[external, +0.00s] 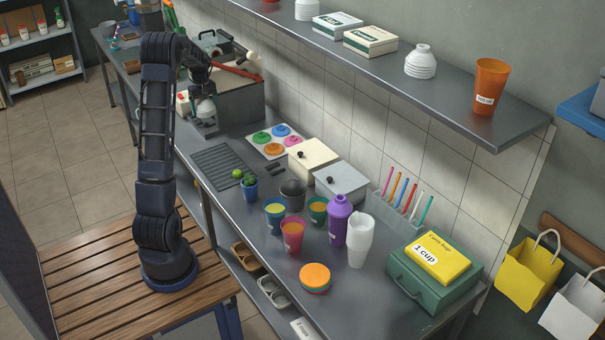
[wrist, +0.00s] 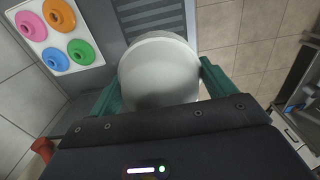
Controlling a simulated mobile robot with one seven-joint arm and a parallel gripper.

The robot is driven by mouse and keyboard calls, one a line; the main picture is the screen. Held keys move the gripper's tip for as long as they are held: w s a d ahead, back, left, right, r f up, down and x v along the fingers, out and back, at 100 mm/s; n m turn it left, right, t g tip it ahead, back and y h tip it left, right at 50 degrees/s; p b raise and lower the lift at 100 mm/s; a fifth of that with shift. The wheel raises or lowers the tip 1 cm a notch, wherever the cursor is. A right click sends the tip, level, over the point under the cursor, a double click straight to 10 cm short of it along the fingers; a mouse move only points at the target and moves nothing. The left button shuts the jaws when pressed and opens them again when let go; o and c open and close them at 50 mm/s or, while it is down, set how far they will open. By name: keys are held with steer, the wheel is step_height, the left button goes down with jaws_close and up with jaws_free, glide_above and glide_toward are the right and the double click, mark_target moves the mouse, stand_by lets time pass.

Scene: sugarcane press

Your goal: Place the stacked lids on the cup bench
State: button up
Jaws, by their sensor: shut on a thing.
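My gripper (external: 203,88) is shut on a pale white round thing, which looks like a stack of white lids (external: 204,108). It is held over the far left part of the steel bench (external: 345,302). In the wrist view, the white stack (wrist: 158,72) sits between the green fingers of my gripper (wrist: 160,84); its lower side is hidden by the gripper body. A similar white stack (external: 420,63) stands on the upper shelf. A stack of coloured discs with an orange top (external: 315,276) lies on the bench front.
Cups, including a red one (external: 293,237), a purple shaker (external: 339,220) and white stacked cups (external: 359,240), crowd the bench middle. A green case (external: 436,285) stands at right. A tray of coloured lids (external: 254,148) lies near the wall. The front right bench is partly clear.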

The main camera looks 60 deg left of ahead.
steer(key=w+d+m, duration=0.3)
steer(key=w+d, duration=1)
steer(key=w+d+m, duration=0.2)
steer(key=w+d, duration=0.2)
steer(key=d, duration=0.7)
steer(key=w+d+m, duration=0.1)
steer(key=w+d, duration=0.4)
steer(key=d, duration=0.6)
steer(key=w+d+m, duration=0.2)
steer(key=w+d, duration=0.2)
steer(key=d, duration=0.6)
steer(key=s+d+m, duration=0.2)
steer(key=d, duration=1.1)
steer(key=s+d+m, duration=0.2)
steer(key=d, duration=1.2)
steer(key=s+d+m, duration=0.2)
steer(key=d, duration=1.2)
steer(key=shift+s, duration=0.35)
steer(key=s+d+m, duration=0.3)
steer(key=s+d, duration=0.5)
steer(key=d, duration=0.4)
steer(key=m, duration=0.1)
glide_above(368, 316)
step_height(368, 316, down, 20)
steer(key=shift+s+f, duration=0.1)
steer(key=shift+f, duration=2.5)
